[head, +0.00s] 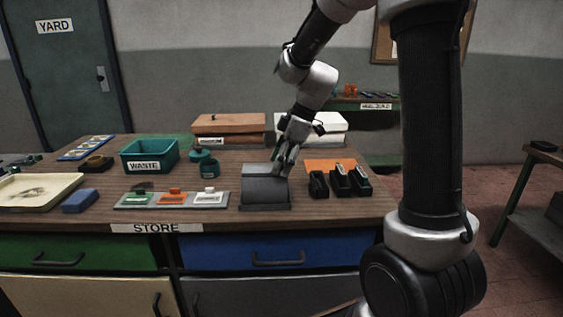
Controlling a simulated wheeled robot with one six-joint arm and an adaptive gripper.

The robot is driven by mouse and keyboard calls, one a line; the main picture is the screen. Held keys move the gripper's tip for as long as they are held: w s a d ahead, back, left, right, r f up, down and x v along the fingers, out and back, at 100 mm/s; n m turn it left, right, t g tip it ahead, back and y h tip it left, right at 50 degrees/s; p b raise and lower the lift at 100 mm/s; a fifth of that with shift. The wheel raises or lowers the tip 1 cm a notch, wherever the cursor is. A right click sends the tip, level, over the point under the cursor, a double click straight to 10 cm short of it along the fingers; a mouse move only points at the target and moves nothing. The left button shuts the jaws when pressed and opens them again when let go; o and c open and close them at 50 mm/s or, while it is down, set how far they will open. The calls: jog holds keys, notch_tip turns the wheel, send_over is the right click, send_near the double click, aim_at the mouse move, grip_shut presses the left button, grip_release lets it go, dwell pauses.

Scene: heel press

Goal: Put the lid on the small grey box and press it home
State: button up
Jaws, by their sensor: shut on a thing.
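The small grey box (265,192) stands near the front edge of the wooden table, in the middle of the head view. A grey lid (262,171) seems to be at its top; lid and box are close in colour, and whether the lid is fully seated cannot be told. My gripper (284,166) points down at the right rear of the box top. It is shut, apparently on the lid. Its fingertips are small in the view and the grip itself is partly hidden.
Black items (340,181) stand close right of the box. A grey tray (124,205) with green, orange and white pieces lies left. A teal WASTE bin (150,157), a teal pot (205,163), an orange-topped box (229,128) and a white box (320,127) stand behind.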

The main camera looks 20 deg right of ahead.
jog(key=shift+f, duration=0.1)
jog(key=o, duration=0.9)
jog(key=o, duration=0.4)
jog(key=shift+r, duration=3.55)
